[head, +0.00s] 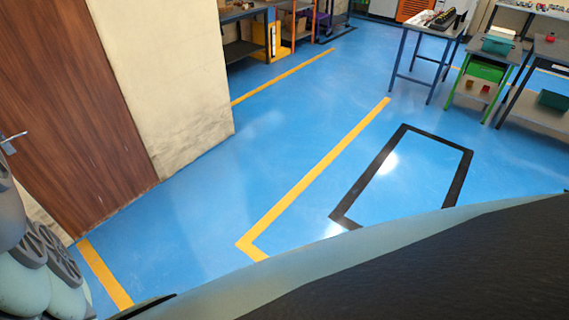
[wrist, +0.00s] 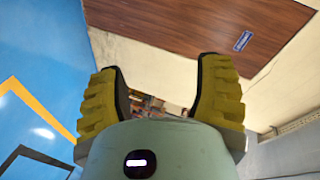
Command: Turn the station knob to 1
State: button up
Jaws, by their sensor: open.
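The station knob and the busbar bender cannot be made out in either view. My gripper (wrist: 158,90) shows in the wrist view, with its two yellow ridged fingers wide apart. It is open, and nothing is held between the fingers. Beyond the gap is a small cluttered patch too blurred to identify.
The head view shows a brown door (head: 70,100) and a beige wall (head: 170,70) at left. Workbenches, including a blue-legged table (head: 419,26) and a green-legged one (head: 478,62), stand at the back right. The blue floor (head: 290,130) between is clear, with yellow and black markings.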

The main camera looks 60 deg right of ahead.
jog(key=s+a+f+n+g+y+b, duration=0.1)
jog(key=s+a+f+g+y+b, duration=0.3)
jog(key=a+f, duration=0.45)
jog(key=s+a+f+n+g+y+b, duration=0.1)
jog(key=s+a+f+g+y+b, duration=0.2)
jog(key=a+f+b, duration=0.55)
jog(key=s+f+g+y+b, duration=0.1)
jog(key=s+f+g+b, duration=0.25)
jog(key=s+f, duration=0.4)
jog(key=s+f+g+y+b, duration=0.15)
jog(key=s+f+g, duration=0.25)
jog(key=s, duration=0.6)
jog(key=shift+n+t+h, duration=0.25)
jog(key=shift+n+h, duration=0.05)
jog(key=shift+h, duration=0.15)
jog(key=b+x, duration=1.1)
jog(key=x, duration=0.4)
jog(key=shift+s, duration=0.1)
jog(key=shift+a+f+b, duration=0.35)
jog(key=shift+b, duration=0.05)
grip_shut()
